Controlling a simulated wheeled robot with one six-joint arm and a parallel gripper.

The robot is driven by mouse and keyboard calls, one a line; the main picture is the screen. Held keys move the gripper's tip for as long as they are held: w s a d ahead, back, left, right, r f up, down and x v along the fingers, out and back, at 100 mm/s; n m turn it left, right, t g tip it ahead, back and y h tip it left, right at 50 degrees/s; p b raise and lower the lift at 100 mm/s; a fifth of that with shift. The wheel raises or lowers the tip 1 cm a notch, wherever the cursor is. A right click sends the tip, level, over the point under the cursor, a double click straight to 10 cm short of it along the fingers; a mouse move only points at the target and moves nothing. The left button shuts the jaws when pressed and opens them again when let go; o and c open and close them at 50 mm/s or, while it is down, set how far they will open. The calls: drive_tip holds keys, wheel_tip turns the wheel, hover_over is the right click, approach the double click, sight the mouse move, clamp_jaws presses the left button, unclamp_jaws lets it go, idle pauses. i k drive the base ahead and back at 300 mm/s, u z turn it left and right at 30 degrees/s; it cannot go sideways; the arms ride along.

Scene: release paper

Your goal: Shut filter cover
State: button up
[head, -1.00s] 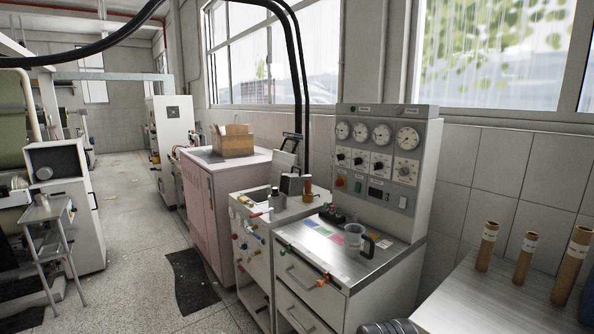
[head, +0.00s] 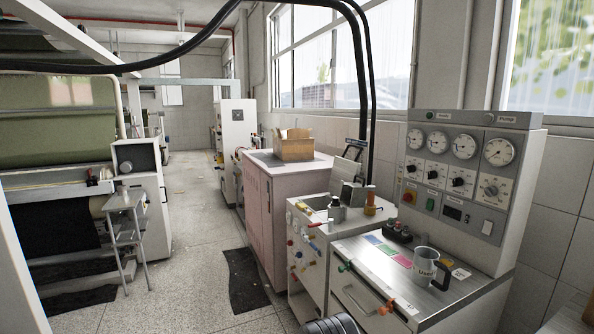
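I cannot pick out a filter cover for certain in the head view. A white-sided machine (head: 140,200) on the left has a dark square face with a round pale part (head: 139,155), and I cannot tell whether this is a filter. A tall white cabinet (head: 237,140) with a small dark panel stands at the back; no open cover shows on it clearly. My gripper is not in view. A dark ribbed part at the bottom edge seems to be mine.
A control panel (head: 463,170) with gauges stands on a steel-topped cabinet (head: 385,315), with a mug (head: 425,265) on it. A pink cabinet (head: 268,215) carries a cardboard box (head: 294,146). A grey stand (head: 127,215) is at left. A dark mat (head: 245,280) lies on the open aisle floor.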

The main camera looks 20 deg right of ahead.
sight(353, 195)
drive_tip(key=u, duration=0.35)
drive_tip(key=i, duration=1.9)
drive_tip(key=z, duration=0.55)
drive_tip(key=i, duration=1)
drive_tip(key=z, duration=1)
